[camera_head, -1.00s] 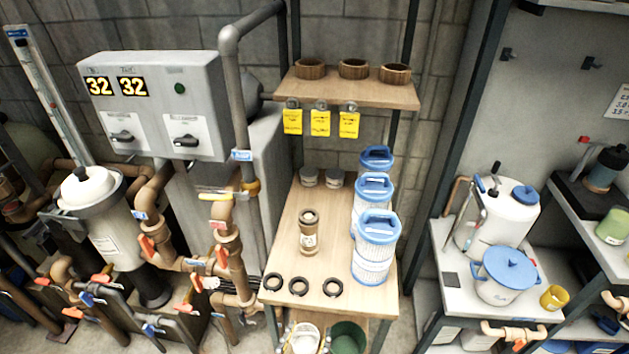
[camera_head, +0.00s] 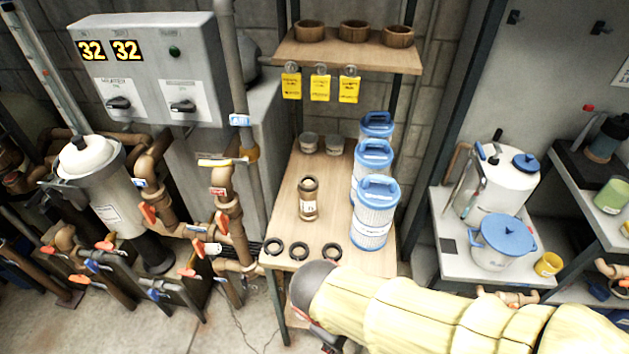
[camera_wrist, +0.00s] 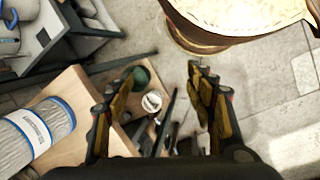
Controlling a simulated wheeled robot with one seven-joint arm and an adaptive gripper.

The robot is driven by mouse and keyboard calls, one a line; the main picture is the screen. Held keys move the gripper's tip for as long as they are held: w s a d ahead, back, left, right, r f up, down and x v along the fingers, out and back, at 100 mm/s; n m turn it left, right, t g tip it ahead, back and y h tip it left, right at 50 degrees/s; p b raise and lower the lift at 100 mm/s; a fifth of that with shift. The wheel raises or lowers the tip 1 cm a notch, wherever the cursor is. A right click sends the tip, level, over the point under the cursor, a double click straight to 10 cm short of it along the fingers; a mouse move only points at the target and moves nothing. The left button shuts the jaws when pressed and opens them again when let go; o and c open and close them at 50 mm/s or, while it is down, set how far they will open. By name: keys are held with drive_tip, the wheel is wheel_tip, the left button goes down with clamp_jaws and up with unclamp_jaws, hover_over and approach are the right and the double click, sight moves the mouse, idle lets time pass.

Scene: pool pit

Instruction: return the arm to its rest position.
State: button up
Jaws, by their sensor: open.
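My arm, in a pale yellow sleeve, reaches in from the lower right of the head view. My gripper (camera_wrist: 155,105) shows in the wrist view with its two dark and yellow fingers spread wide apart and nothing between them. In the head view its end is near the front edge of the wooden shelf, partly hidden behind the grey wrist. Below and beyond the fingers, the wrist view shows the shelf's edge, a green container (camera_wrist: 138,78) and a white container (camera_wrist: 152,101).
Pipes with valves stand left. A white bench (camera_head: 450,262) with a blue-lidded pot (camera_head: 503,243) stands right. Bare floor lies at front left.

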drive_tip(key=w+d+r+m+t+y, duration=0.1)
drive_tip(key=w+d+r+m+t, duration=0.1)
drive_tip(key=d+r+m, duration=0.3)
drive_tip(key=w+d+r+m+t+y, duration=0.2)
drive_tip(key=d+r+m, duration=0.3)
drive_tip(key=r, duration=0.6)
drive_tip(key=shift+w+d+r+m+t, duration=0.3)
drive_tip(key=shift+w+d+r+t, duration=0.15)
drive_tip(key=shift+d, duration=0.2)
